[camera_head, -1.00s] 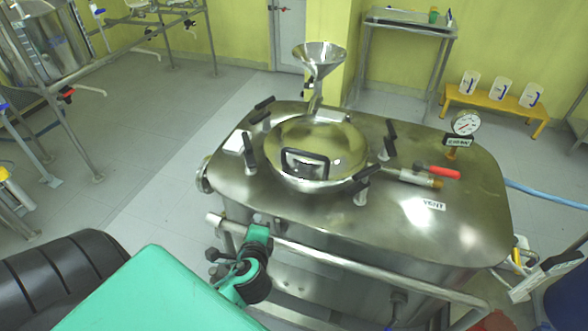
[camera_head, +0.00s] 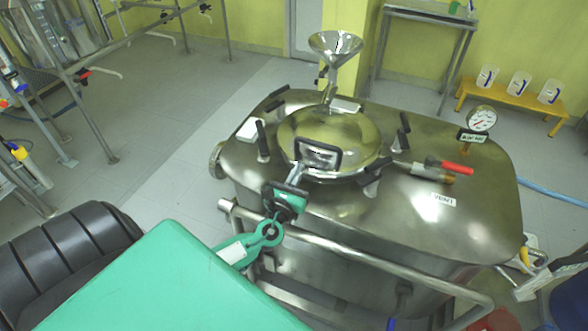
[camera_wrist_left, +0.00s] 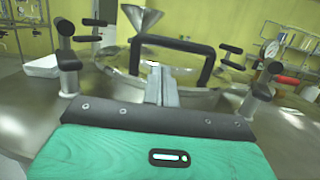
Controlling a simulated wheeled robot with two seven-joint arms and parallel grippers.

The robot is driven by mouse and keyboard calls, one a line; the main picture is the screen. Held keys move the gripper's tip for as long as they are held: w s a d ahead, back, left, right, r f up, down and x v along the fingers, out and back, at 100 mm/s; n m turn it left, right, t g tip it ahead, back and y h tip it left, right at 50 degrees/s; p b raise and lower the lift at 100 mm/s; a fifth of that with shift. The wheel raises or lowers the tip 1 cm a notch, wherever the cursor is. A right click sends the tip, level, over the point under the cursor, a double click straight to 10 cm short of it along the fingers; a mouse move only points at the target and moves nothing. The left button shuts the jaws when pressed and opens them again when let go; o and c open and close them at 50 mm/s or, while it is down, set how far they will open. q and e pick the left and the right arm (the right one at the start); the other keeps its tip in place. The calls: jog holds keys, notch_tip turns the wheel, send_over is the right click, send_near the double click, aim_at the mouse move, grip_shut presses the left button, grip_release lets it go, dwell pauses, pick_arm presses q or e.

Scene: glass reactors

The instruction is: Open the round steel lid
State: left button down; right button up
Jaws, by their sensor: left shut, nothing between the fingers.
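The round steel lid (camera_head: 355,134) lies flat and closed on top of the steel vessel (camera_head: 456,229). Its black bow-shaped handle (camera_head: 318,143) stands on the near side of the lid; it also shows in the left wrist view (camera_wrist_left: 207,64). My left gripper (camera_head: 298,171) is shut and empty at the near lower edge of the handle. In the left wrist view its fingers (camera_wrist_left: 155,76) appear inside the handle's outline, below the top bar. I cannot tell whether they touch the handle. My right gripper is not in view.
Several black-handled clamps (camera_head: 262,140) stand around the lid. A steel funnel (camera_head: 335,47) rises behind it. A red-handled valve (camera_head: 450,168) and a pressure gauge (camera_head: 481,120) are to the right. A steel rail (camera_head: 345,253) runs along the vessel's near side.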

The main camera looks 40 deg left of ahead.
aim_at(305, 156)
pick_arm(q)
jog(key=shift+p+x, duration=0.6)
jog(key=shift+x, duration=2.2)
jog(key=shift+r, duration=0.1)
